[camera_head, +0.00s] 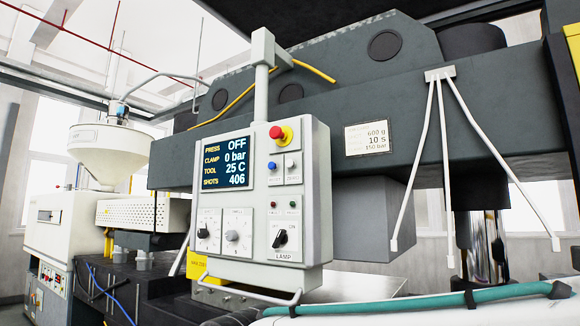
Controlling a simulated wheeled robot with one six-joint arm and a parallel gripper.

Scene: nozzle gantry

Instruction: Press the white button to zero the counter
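The control panel (262,205) is a light grey box hanging from a post in front of the dark machine. Its screen (224,164) reads PRESS OFF, CLAMP 0 bar, TOOL 25 C, SHOTS 406. Right of the screen, a blue button (272,166) sits beside a pale, white-looking button (290,164), each with a small label below that is too small to read surely. A red mushroom button (276,132) on a yellow base is above them. My gripper is not in view, and nothing covers the buttons.
Below are two small lamps, dials (232,236) and a black LAMP switch (281,237). A handle bar (250,298) juts from the panel's bottom. White rods (446,170) hang from the dark beam at right. A white tube with a teal hose (420,301) crosses the lower right.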

